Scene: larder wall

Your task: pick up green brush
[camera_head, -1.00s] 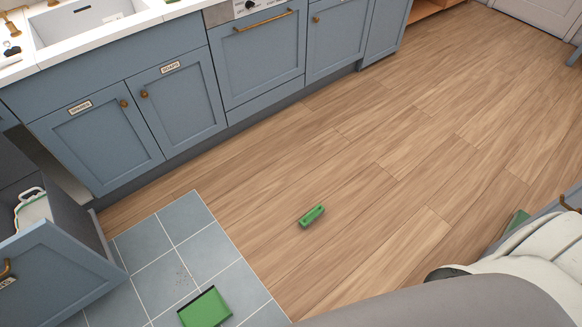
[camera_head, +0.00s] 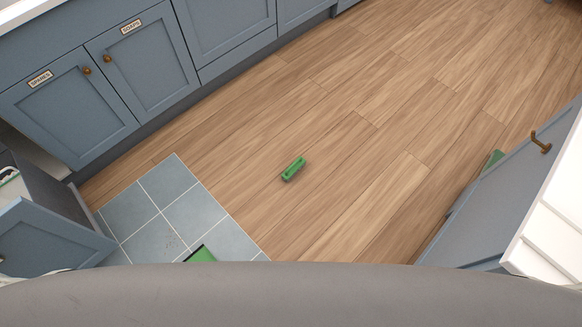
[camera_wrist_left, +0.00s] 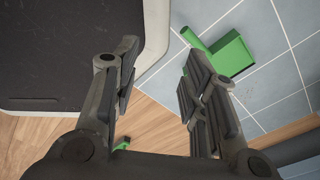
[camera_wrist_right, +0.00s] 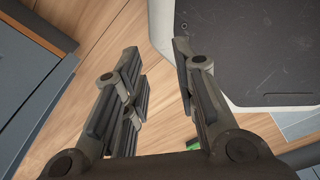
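The green brush (camera_head: 293,168) lies on the wooden floor in the middle of the head view, apart from both grippers. A green dustpan (camera_head: 202,255) lies on the grey tiles, partly hidden by my body in the head view. It shows with its handle in the left wrist view (camera_wrist_left: 231,55). My left gripper (camera_wrist_left: 158,75) is open and empty. My right gripper (camera_wrist_right: 157,70) is open and empty. Neither gripper shows in the head view. Small green bits show low in the left wrist view (camera_wrist_left: 122,145) and right wrist view (camera_wrist_right: 193,146); I cannot tell which object each is.
Blue cabinets (camera_head: 147,60) line the back left. An open drawer (camera_head: 50,235) juts out at the left. The wooden floor around the brush is clear.

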